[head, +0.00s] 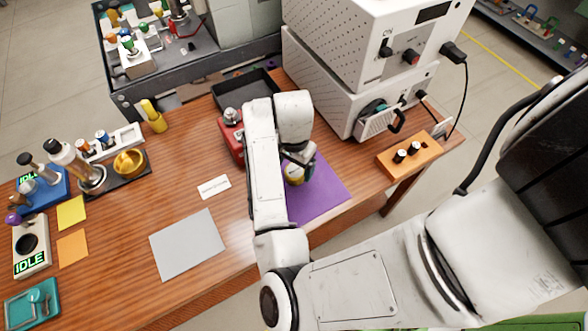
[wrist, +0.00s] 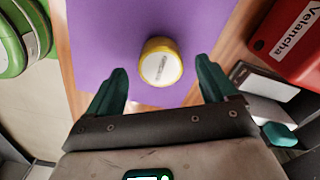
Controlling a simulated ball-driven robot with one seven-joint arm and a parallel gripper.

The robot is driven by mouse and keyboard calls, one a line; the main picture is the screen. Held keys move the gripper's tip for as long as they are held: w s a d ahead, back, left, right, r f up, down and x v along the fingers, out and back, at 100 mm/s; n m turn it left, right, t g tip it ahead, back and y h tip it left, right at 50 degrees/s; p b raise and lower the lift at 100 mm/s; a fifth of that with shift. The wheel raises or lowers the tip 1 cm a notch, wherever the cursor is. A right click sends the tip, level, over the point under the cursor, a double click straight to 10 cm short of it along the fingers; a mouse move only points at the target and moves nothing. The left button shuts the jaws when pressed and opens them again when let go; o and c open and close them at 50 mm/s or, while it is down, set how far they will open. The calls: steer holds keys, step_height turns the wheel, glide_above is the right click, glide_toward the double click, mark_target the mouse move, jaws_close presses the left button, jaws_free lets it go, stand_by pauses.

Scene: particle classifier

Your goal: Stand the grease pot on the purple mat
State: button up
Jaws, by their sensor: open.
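The grease pot (wrist: 160,66) is a small round pot with a yellow rim and a pale labelled top. It stands on the purple mat (wrist: 103,30), seen from above in the wrist view. My gripper (wrist: 162,76) is open, its teal fingers apart on either side of the pot's near end; no contact shows. In the head view the pot (head: 295,174) is partly hidden by my arm and gripper, and the mat (head: 325,195) lies near the table's front edge.
A red box (wrist: 288,42) stands beside the mat, left of my arm in the head view (head: 231,140). White machines (head: 345,85) stand behind. An orange block (head: 410,154) is to the right. A grey sheet (head: 187,244) lies flat on the left, with bare table around it.

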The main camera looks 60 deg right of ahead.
step_height(320, 180, up, 8)
steer(key=d+r+n+t+h, duration=0.1)
steer(key=d+r+n+h, duration=0.35)
steer(key=d, duration=0.35)
steer(key=n, duration=1)
glide_above(294, 171)
steer(key=s+d, duration=0.2)
steer(key=s, duration=0.1)
step_height(294, 171, down, 5)
steer(key=s+a+f+n+y, duration=0.1)
steer(key=s+a+f, duration=0.1)
steer(key=a, duration=0.2)
steer(key=s+a+f+n+y, duration=0.2)
steer(key=a, duration=0.3)
steer(key=s+a+f+n+y, duration=0.1)
steer(key=s+a+f, duration=0.1)
steer(key=s+a, duration=0.1)
steer(key=shift+a+f+n, duration=0.2)
steer(key=shift+a+n, duration=0.05)
steer(key=shift+a, duration=0.4)
steer(key=shift+c, duration=0.3)
